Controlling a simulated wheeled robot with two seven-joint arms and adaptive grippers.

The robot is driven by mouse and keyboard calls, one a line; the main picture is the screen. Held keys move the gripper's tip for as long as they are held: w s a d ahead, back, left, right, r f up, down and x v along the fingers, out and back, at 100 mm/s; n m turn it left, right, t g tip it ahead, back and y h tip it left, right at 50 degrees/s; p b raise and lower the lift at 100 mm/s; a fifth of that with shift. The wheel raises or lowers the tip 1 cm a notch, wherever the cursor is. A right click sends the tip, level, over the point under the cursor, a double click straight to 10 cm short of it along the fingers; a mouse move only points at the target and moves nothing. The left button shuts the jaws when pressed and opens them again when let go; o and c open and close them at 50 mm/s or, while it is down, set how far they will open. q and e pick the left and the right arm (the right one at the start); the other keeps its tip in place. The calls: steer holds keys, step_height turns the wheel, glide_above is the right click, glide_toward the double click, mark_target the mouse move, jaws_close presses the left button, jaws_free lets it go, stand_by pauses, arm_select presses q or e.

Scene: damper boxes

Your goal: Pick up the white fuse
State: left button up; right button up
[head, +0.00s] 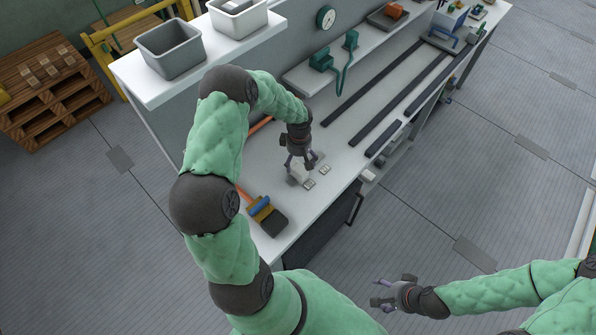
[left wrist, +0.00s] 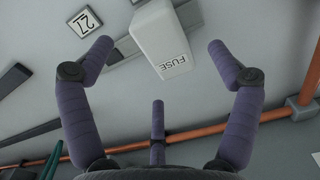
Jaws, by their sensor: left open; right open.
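The white fuse (left wrist: 161,42), a white block marked "FUSE", shows in the left wrist view between and just beyond my left gripper's spread fingers. A gap shows on both sides of it, and no finger appears to touch it. In the head view the fuse (head: 297,175) is a small pale shape at the fingertips, partly hidden by them. My left gripper (head: 302,166) is open above the workbench; its fingers fill the sides of the wrist view (left wrist: 162,62). My right gripper (head: 380,293) is open and empty, away from the bench over the floor.
Square number tags (head: 309,184) lie on the white workbench (head: 262,181) beside the fuse; one tag (left wrist: 84,22) shows in the wrist view. An orange pipe (left wrist: 285,119) runs behind. A brush-like tool (head: 266,214) lies at the near end. Dark rails (head: 372,85) stretch along the bench.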

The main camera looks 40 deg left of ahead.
mark_target(300, 165)
arm_select(q)
step_height(300, 165, down, 4)
steer(key=shift+d+f, duration=0.1)
steer(key=shift+d, duration=0.05)
steer(key=c, duration=1.8)
